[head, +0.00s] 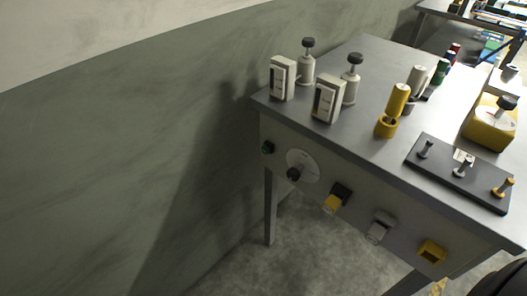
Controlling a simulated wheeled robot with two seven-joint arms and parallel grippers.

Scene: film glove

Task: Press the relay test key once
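No part in view is clearly marked as the relay test key, and labels are too small to read. The front panel (330,170) of the grey table carries a dark green button (267,147), a pale dial with a black knob (293,173), a yellow-fronted part (334,200), a grey part (379,229) and a yellow square part (432,251). On top, a dark plate (440,172) bears three short upright pegs, the rightmost orange-brown. A yellow box (487,133) with a black knob stands behind it. Neither gripper is in view.
Two white boxes (326,99) and two white black-knobbed posts (307,70) stand at the tabletop's left. A yellow cylinder (397,101) stands mid-table near a yellow ring-like part (386,126). A green-grey wall (120,150) is at left. Floor is clear before the table's left leg.

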